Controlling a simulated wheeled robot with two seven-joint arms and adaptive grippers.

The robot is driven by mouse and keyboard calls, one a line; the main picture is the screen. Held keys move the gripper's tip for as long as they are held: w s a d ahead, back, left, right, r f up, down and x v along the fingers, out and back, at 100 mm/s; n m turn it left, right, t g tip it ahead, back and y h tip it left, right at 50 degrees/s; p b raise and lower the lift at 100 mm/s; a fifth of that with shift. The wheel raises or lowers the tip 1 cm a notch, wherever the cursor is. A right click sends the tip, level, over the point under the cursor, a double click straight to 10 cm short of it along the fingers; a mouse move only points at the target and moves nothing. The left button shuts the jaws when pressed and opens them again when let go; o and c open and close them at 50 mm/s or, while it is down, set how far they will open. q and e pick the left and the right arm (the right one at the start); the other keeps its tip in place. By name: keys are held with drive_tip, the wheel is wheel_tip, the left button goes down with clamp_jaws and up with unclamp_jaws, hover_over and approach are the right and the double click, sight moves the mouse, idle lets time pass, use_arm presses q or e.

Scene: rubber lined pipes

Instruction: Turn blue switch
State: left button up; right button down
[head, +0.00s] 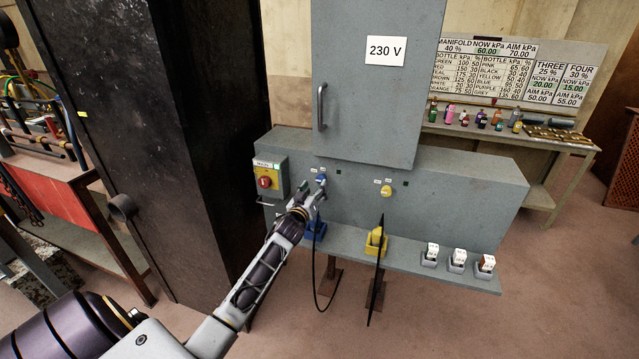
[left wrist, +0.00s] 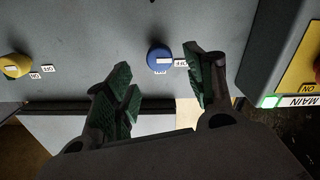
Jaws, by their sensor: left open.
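The blue switch (head: 321,179) is a small round knob on the front of the grey cabinet, partly hidden by my left gripper in the head view. In the left wrist view the blue switch (left wrist: 159,56) has a white mark that points toward a label reading OFF (left wrist: 181,64). My left gripper (head: 309,189) is at the panel in front of the switch. In the left wrist view its fingers (left wrist: 160,72) are spread, one on each side of the knob, with visible gaps. Nothing is held. My right gripper is not in view.
A yellow switch (head: 386,191) is right of the blue one. A red and yellow main switch box (head: 268,180) sticks out on the left. Blue and yellow plugs (head: 376,241) with black cables sit on the ledge (head: 400,262) below. The 230 V door (head: 383,100) hangs above.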

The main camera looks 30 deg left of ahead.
sight(320, 181)
use_arm(q)
drive_tip(key=shift+x, duration=2.7)
drive_tip(key=c, duration=1)
